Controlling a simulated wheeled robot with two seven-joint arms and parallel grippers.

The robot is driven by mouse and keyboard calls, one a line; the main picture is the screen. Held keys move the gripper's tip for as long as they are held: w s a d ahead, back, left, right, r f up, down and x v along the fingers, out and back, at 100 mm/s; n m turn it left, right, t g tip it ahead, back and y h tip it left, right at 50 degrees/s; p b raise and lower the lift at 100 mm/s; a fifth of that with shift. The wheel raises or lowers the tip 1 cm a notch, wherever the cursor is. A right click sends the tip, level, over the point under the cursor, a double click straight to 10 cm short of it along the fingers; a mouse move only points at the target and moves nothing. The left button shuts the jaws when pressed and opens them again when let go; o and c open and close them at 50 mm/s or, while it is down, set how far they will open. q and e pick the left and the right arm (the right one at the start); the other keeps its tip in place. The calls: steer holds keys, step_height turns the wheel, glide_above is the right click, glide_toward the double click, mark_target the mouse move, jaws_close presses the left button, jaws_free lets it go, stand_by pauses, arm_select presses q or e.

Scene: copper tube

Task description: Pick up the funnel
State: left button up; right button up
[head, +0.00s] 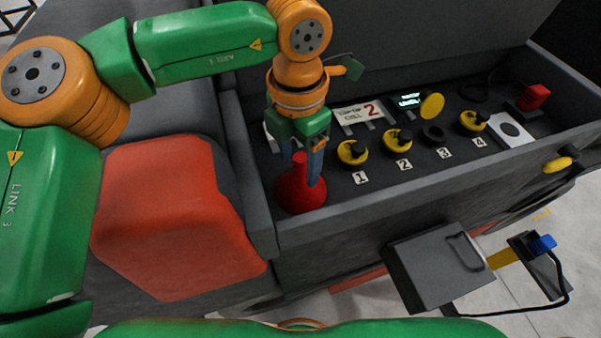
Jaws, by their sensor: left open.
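A red funnel (302,193) stands with its wide end down and its narrow spout up, in the left corner of the grey tray-like bench (262,205). My left gripper (303,168) comes down over it from above. Its blue-grey fingers are open, one on each side of the spout. Whether a finger touches the funnel I cannot tell. The right finger hides part of the funnel's side. My right gripper does not show.
Several yellow-and-black round parts, one at the number 1 label (351,151), stand in a row right of the funnel. The bench's raised rim is close to the funnel. An orange-red block (170,210) is at left.

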mark_target(301, 176)
arm_select(q)
step_height(301, 176, down, 2)
steer(key=shift+w+f, duration=0.1)
steer(key=shift+f, duration=0.05)
steer(key=shift+w+f, duration=0.2)
steer(key=shift+w, duration=0.15)
steer(key=shift+s+r, duration=0.1)
steer(key=shift+s, duration=0.1)
jaws_close()
